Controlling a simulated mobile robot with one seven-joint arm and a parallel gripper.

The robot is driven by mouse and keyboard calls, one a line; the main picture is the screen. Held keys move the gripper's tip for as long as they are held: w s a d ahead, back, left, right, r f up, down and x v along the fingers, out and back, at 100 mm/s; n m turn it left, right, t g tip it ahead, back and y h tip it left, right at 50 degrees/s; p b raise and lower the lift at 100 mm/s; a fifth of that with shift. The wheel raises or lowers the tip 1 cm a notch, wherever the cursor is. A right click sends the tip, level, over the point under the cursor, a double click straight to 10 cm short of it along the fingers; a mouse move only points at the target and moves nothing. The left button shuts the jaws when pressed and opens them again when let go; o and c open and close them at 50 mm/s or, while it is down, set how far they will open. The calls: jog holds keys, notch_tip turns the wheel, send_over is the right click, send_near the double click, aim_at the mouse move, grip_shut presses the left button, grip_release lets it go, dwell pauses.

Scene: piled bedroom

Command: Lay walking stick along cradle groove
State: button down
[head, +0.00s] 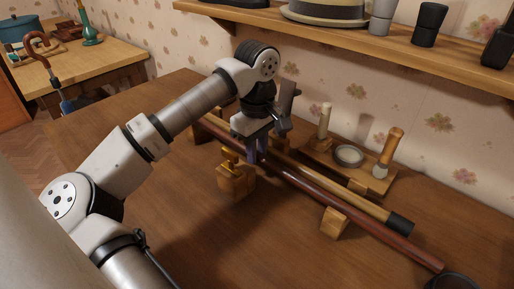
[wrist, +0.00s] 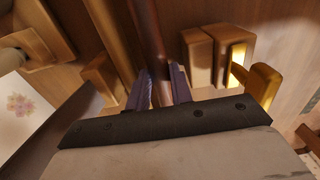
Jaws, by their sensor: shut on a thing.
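A dark reddish-brown walking stick (head: 388,237) slants across the table from my gripper to the front right. My gripper (head: 259,157) is shut on it; in the wrist view the stick (wrist: 147,28) runs between the two purple fingers (wrist: 160,90). I cannot tell whether the stick touches the right block. The stick's far end is partly hidden by my arm.
A lighter wooden rod with a black end (head: 400,222) lies close behind, roughly parallel. Behind it a wooden tray (head: 322,152) holds a small ring dish (head: 348,156) and upright handled tools. A shelf (head: 390,40) overhangs the back. The table (head: 150,235) is clear at front left.

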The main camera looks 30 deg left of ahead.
jog(key=shift+f+b, duration=0.3)
jog(key=shift+f, duration=0.05)
dwell(0.3)
jog(key=c, duration=1.2)
grip_release()
jog(key=shift+o, duration=0.2)
jog(key=shift+r, duration=0.1)
jog(key=shift+r+p, duration=1.9)
jog(key=shift+r, duration=1.05)
